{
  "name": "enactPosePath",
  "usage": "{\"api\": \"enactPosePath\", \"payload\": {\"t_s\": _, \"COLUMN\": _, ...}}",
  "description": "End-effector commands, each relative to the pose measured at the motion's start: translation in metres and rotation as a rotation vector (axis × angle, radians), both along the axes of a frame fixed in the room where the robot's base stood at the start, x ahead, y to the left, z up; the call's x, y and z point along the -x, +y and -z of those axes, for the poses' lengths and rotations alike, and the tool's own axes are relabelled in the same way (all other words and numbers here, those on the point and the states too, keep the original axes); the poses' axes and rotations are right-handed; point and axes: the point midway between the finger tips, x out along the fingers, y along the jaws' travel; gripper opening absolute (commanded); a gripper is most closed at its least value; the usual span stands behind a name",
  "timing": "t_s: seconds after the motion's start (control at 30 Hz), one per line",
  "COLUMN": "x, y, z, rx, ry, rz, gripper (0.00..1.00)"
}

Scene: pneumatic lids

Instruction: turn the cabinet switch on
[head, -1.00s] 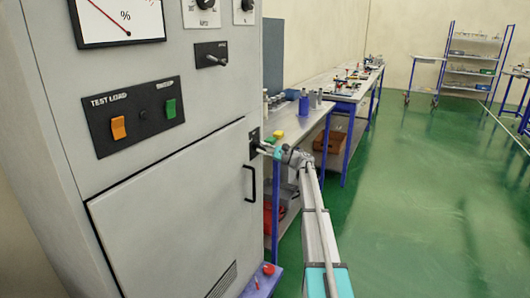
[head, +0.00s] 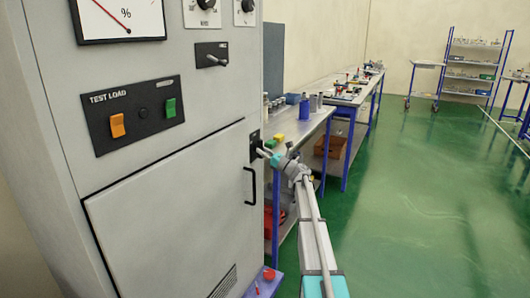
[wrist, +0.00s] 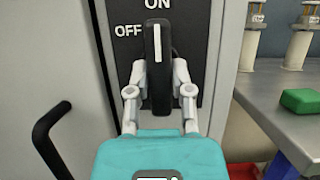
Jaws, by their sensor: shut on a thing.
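The cabinet switch (wrist: 157,45) is a black upright knob with a white line on a dark plate in the wrist view. Its line is vertical and points up at the ON label (wrist: 155,3); the OFF label (wrist: 127,31) is to its left. My gripper (wrist: 159,75) is shut on the knob, one finger on each side. In the head view my gripper (head: 266,154) is at the dark switch plate (head: 254,140) on the right edge of the grey cabinet (head: 165,220). The knob itself is mostly hidden there.
A black door handle (head: 250,186) is just below the switch, also left of my gripper in the wrist view (wrist: 52,140). A workbench (head: 310,130) with a blue bottle (head: 304,110) and a green block (wrist: 300,101) stands close on the right. The green floor is clear.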

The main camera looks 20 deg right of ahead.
Motion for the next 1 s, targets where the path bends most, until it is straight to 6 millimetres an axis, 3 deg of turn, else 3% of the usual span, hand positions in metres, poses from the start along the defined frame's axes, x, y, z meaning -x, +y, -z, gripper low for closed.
{"api": "enactPosePath", "payload": {"t_s": 0.47, "x": -0.0071, "y": -0.0009, "z": -0.0029, "rx": -0.028, "ry": 0.01, "rz": 0.003, "gripper": 0.0}}
{"api": "enactPosePath", "payload": {"t_s": 0.5, "x": -0.0071, "y": -0.0009, "z": -0.0029, "rx": -0.027, "ry": 0.01, "rz": 0.003, "gripper": 0.34}}
{"api": "enactPosePath", "payload": {"t_s": 0.67, "x": -0.006, "y": -0.0003, "z": -0.0024, "rx": -0.024, "ry": 0.01, "rz": 0.001, "gripper": 0.63}}
{"api": "enactPosePath", "payload": {"t_s": 1.0, "x": -0.0025, "y": -0.0007, "z": -0.0012, "rx": -0.02, "ry": 0.009, "rz": 0.002, "gripper": 0.63}}
